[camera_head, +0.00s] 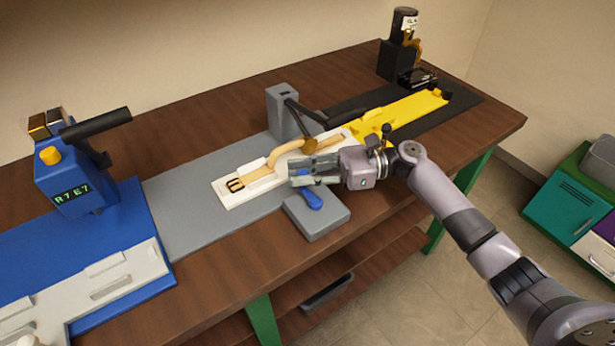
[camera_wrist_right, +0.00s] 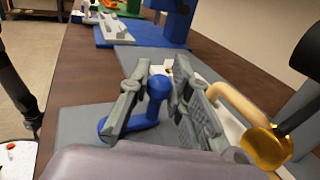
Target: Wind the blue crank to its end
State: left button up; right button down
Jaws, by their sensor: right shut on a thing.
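The blue crank (camera_head: 313,201) sits on top of a grey block (camera_head: 322,225) near the front edge of the bench. My right gripper (camera_head: 303,178) reaches in from the right over the block. In the right wrist view the crank's upright knob (camera_wrist_right: 156,92) stands between the two fingers of my right gripper (camera_wrist_right: 160,80), and the gripper is shut on it. The crank's lower arm shows below the knob, and the fingers hide part of it. My left gripper is in neither view.
Behind my gripper lies a white tray (camera_head: 233,200) with a tan curved piece (camera_head: 285,150). A grey post (camera_head: 281,112) with dark levers stands behind it. A blue machine (camera_head: 70,178) is at left, a yellow fixture (camera_head: 415,110) at right. Bare wood lies in front.

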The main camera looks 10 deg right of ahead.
jog(key=shift+s+a+n+g+b, duration=0.1)
jog(key=shift+a+n+g+b, duration=0.1)
jog(key=shift+n+g, duration=0.25)
jog(key=shift+s+a+n+g+b, duration=0.15)
jog(key=shift+n+g, duration=0.1)
jog(key=shift+g, duration=0.4)
jog(key=c, duration=1.5)
grip_release()
jog(key=shift+o, duration=0.2)
jog(key=shift+w, duration=0.1)
jog(key=shift+d, duration=0.2)
jog(key=d, duration=1.1)
jog(key=shift+w+d, duration=0.35)
jog(key=shift+w, duration=0.05)
